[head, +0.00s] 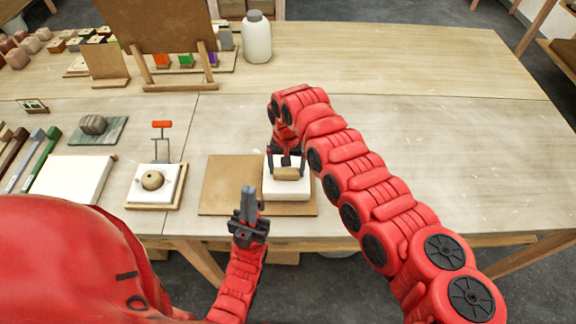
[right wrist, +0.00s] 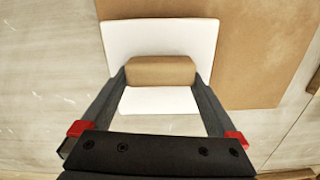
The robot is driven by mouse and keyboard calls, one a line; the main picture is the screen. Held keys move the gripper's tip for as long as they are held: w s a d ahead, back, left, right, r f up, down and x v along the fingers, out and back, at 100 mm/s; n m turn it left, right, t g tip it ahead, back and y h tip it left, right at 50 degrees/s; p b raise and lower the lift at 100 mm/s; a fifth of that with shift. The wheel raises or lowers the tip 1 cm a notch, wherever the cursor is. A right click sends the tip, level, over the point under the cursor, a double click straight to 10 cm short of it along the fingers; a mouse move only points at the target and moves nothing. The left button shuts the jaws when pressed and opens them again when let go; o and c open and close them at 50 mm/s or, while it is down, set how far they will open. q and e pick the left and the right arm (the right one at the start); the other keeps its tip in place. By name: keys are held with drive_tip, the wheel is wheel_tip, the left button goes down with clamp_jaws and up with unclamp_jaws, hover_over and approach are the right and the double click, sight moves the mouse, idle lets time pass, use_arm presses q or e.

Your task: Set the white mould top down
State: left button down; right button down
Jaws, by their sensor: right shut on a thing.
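The white mould top (head: 287,190) is a square white block with a tan grip bar (head: 287,174) on it. My right gripper (head: 286,163) is shut on the tan bar, with one finger at each end, as the right wrist view shows (right wrist: 160,76). The block is over the right part of the brown board (head: 228,185); I cannot tell whether it touches the board. A white mould part (head: 143,194) with a round tan lump (head: 152,180) lies on a small wooden base at left. My left gripper (head: 250,205) is empty, in front of the board; its finger gap is unclear.
A red-handled tool (head: 161,125) stands behind the lumped mould part. A white slab (head: 70,180) and several long-handled tools lie at left. A pale jar (head: 256,38) and an easel stand at the back. The table right of my right arm is clear.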

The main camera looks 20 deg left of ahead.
drive_tip(key=shift+s+a+f, duration=0.1)
drive_tip(key=shift+c, duration=0.2)
unclamp_jaws()
drive_tip(key=shift+o, duration=0.2)
drive_tip(key=shift+r, duration=0.2)
drive_tip(key=shift+w+r, duration=0.2)
drive_tip(key=shift+r, duration=0.05)
wheel_tip(320, 180, up, 11)
drive_tip(key=b, duration=0.4)
drive_tip(key=shift+r, duration=0.15)
